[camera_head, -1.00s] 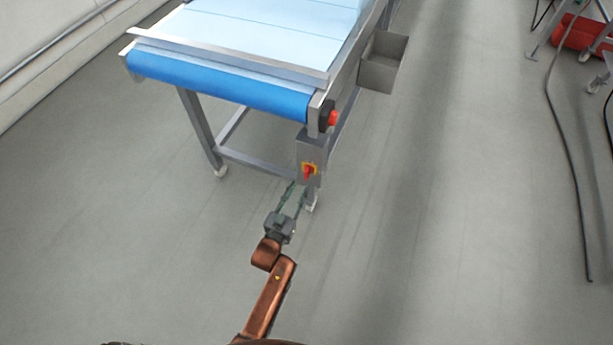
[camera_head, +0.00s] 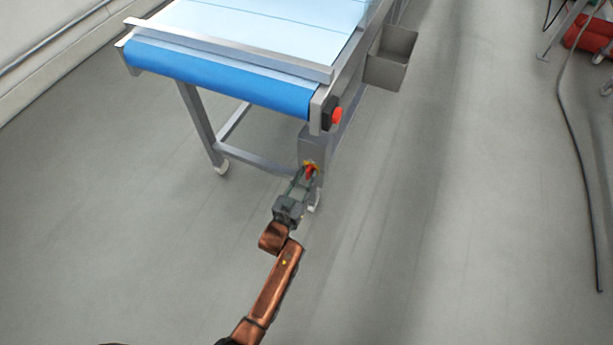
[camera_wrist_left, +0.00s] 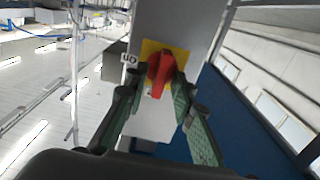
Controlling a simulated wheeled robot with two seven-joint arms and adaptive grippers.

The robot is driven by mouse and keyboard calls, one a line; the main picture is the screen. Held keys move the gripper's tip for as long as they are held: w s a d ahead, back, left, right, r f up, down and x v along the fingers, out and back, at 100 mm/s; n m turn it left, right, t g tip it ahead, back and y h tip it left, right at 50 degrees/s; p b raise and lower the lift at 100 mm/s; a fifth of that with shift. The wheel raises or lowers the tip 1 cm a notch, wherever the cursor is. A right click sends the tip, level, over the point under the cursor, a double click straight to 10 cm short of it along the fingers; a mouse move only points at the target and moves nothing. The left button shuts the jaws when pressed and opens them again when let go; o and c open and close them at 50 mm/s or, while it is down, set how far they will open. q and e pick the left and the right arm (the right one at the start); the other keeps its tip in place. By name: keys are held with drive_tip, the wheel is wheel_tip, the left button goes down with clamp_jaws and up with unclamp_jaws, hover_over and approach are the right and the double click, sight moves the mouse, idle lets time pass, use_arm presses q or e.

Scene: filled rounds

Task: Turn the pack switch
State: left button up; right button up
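The pack switch is a red knob (camera_wrist_left: 160,72) on a yellow plate (camera_wrist_left: 178,55), fixed to the grey box (camera_head: 313,146) on the conveyor's leg. In the head view the red knob (camera_head: 310,171) shows just beyond my left fingertips. My left gripper (camera_wrist_left: 160,88) is open, with its green-padded fingers on either side of the knob. The fingertips are very close to the knob; I cannot tell whether they touch it. A small white label (camera_wrist_left: 129,59) beside the plate appears upside down in the wrist view. My right gripper is not in view.
The conveyor (camera_head: 220,75), with a blue belt end, stands above the switch. A red button (camera_head: 337,115) sticks out at its corner. A grey bin (camera_head: 388,72) hangs on its right side. A dark cable (camera_head: 574,150) lies at far right. The floor between is clear.

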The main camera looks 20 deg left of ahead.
use_arm(q)
clamp_jaws()
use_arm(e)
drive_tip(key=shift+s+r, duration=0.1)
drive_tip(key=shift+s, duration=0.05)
use_arm(q)
drive_tip(key=shift+m, duration=0.3)
drive_tip(key=shift+d+m+p, duration=0.1)
drive_tip(key=shift+m+p, duration=0.4)
drive_tip(key=shift+m, duration=2.1)
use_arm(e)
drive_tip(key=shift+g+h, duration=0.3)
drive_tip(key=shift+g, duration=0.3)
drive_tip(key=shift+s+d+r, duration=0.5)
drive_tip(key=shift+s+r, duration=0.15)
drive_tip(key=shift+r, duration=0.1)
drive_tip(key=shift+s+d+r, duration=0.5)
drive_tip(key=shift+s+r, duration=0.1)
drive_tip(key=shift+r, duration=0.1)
use_arm(q)
drive_tip(key=shift+f, duration=0.1)
